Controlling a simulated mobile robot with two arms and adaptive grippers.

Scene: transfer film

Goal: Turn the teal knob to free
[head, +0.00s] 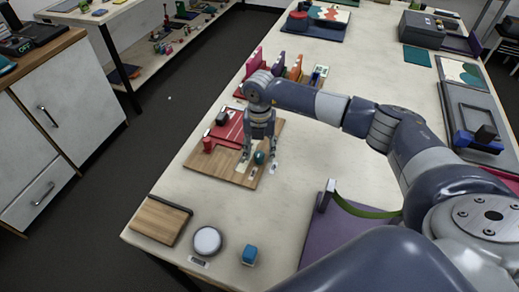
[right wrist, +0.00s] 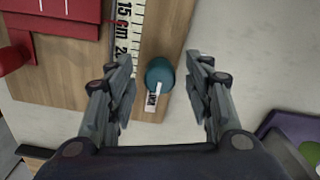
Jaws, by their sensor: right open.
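The teal knob (head: 259,157) sits near the right edge of a wooden board (head: 228,174) on the table. In the right wrist view the knob (right wrist: 160,73) lies between the fingers, with a white mark on its lower part. A small white label sits just below it; its text is too small to read. My right gripper (head: 259,154) points down over the knob. It is open, with one finger on each side (right wrist: 160,97), and a gap shows between the knob and both fingers. My left gripper is not in view.
A red plate and red block (head: 208,144) are on the board, left of the knob, beside a printed ruler strip (right wrist: 130,20). Bare table lies right of the board.

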